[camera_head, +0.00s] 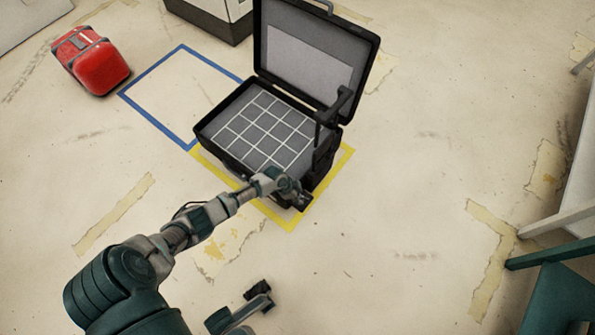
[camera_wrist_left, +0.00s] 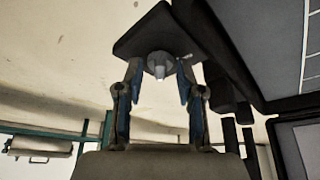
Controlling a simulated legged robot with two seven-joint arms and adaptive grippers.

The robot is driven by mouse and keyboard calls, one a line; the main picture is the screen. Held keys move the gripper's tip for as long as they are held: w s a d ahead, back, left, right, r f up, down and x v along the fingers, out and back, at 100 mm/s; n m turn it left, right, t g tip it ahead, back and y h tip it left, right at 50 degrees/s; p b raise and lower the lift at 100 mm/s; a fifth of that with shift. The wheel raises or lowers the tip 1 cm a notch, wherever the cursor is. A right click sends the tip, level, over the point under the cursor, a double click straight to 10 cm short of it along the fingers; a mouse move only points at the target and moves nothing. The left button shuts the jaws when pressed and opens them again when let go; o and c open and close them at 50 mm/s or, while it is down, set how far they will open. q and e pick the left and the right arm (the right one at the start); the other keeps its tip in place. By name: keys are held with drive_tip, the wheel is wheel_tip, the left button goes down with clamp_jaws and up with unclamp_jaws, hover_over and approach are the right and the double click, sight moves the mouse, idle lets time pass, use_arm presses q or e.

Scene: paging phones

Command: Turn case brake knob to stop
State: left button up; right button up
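The black case (camera_head: 205,134) stands with its lid (camera_head: 367,58) open and a gridded tray inside. In the left wrist view, a grey knob (camera_wrist_left: 159,66) projects from a dark plate (camera_wrist_left: 135,40). My left gripper (camera_wrist_left: 159,76) is open, with one finger on each side of the knob; I cannot tell whether they touch it. In the head view, my left gripper (camera_head: 300,198) is at the case's near right corner and the knob is hidden. What seems to be my right gripper (camera_head: 260,291) is low in the picture, away from the case; its opening is unclear.
Yellow tape (camera_head: 343,160) surrounds the case's base. A blue tape outline (camera_head: 150,70) on the left is empty. A red case (camera_head: 98,66) lies at upper left. A dark-based box (camera_head: 210,22) stands behind. Green furniture (camera_head: 555,295) is at lower right. The floor between is clear.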

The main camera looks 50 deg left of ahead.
use_arm(q)
drive_tip(key=shift+r, duration=0.15)
drive_tip(key=v, duration=1.1)
drive_tip(key=shift+s+r, duration=0.2)
drive_tip(key=shift+a, duration=0.15)
